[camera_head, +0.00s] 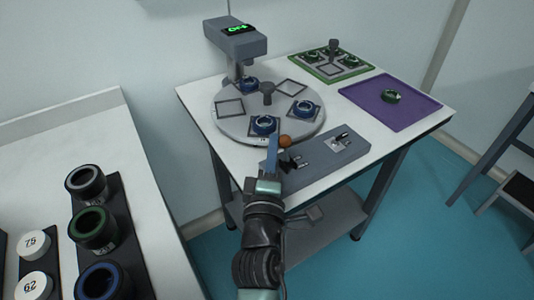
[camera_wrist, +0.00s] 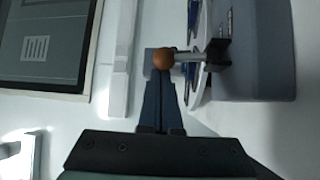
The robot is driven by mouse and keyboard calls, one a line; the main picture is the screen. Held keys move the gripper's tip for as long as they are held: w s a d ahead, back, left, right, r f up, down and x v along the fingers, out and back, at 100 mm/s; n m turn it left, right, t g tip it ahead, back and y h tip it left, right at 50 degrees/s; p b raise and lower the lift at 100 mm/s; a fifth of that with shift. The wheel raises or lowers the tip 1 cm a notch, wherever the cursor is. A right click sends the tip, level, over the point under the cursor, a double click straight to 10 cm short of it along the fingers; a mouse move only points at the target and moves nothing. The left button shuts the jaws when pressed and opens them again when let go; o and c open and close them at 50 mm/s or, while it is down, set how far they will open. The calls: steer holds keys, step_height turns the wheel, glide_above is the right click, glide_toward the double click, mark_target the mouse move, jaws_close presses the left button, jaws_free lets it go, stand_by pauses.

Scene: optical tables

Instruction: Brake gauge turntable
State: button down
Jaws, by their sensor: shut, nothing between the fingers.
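The round grey turntable (camera_head: 225,128) lies on the small white table. It carries several dark square pads with blue-rimmed rings (camera_head: 265,125) and a dark central knob (camera_head: 267,90). The gauge (camera_head: 238,40) stands behind it with a lit green display that seems to read OFF. A brown ball (camera_head: 285,141) sits at the turntable's front edge. In the wrist view the ball (camera_wrist: 163,59) ends a short metal rod (camera_wrist: 188,57) on a dark block. My gripper (camera_head: 273,146) is shut and empty beside the ball; its fingertips (camera_wrist: 160,82) appear just short of it. Contact is unclear.
A left bench holds a dark rack (camera_head: 120,220) of rings.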

steer(key=shift+s+d+f+m+t+h+b, duration=0.1)
steer(key=shift+s+d+m+t+h+b, duration=0.25)
steer(key=shift+b, duration=1.6)
steer(key=shift+s+d+f+m+t+h+b, duration=0.1)
steer(key=shift+m+t+b, duration=0.5)
steer(key=shift+b, duration=1.4)
steer(key=shift+s+d+f+m+t+h+b, duration=0.2)
steer(key=shift+m+t+b, duration=0.25)
steer(key=shift+b, duration=1.5)
steer(key=shift+s+r, duration=0.1)
steer(key=shift+r, duration=0.3)
steer(key=b+v, duration=0.4)
steer(key=v, duration=0.9)
